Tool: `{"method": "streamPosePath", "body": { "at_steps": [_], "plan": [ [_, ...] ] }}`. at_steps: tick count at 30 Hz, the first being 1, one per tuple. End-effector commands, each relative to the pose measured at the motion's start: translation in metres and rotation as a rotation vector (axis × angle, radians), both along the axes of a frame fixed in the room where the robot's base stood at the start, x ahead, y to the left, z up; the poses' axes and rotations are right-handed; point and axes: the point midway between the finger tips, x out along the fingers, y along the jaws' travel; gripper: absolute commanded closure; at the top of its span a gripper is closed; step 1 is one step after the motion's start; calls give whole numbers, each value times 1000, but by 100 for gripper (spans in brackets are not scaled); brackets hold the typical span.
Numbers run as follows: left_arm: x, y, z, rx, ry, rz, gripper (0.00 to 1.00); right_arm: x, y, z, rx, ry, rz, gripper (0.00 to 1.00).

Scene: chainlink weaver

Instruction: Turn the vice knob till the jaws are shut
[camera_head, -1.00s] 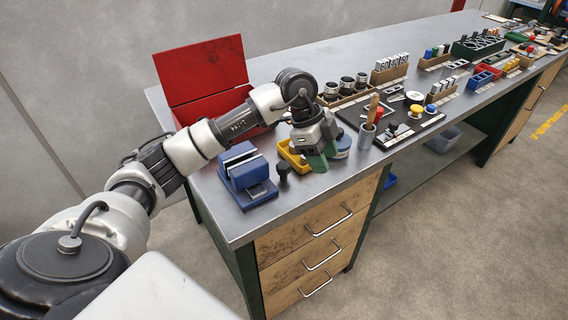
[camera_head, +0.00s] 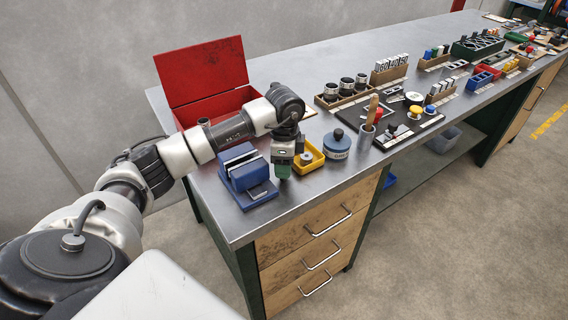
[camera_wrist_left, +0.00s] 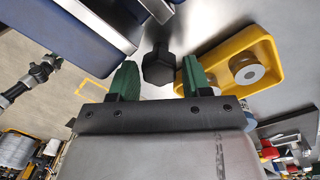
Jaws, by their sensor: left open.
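The blue vice (camera_head: 246,176) stands on the bench near its front left corner, and part of it shows at the top left of the left wrist view (camera_wrist_left: 75,30). Its pale jaws show a gap between them in the head view. The dark vice knob (camera_wrist_left: 158,66) is in the left wrist view, ahead of my left gripper (camera_wrist_left: 155,80) and between its two green fingers. The fingers are apart, with space on both sides of the knob. In the head view my left gripper (camera_head: 283,168) points down just right of the vice and hides the knob. My right gripper is not in view.
A yellow bin (camera_head: 309,158) with metal parts sits close to the right of the gripper. A blue round container (camera_head: 337,146) stands beyond it. An open red box (camera_head: 205,75) is behind my arm. The bench's front edge is near.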

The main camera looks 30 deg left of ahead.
Motion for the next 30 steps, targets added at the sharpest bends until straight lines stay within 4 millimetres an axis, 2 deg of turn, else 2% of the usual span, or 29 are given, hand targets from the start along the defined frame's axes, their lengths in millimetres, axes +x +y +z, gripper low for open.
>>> {"method": "streamPosePath", "body": {
  "at_steps": [11,18,30],
  "plan": [
    [0,0,-7,-1,0,-1,52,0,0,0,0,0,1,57],
    [0,0,-7,-1,0,-1,86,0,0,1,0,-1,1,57],
    [0,0,-6,-1,-1,-84,86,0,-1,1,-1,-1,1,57]
  ]
}}
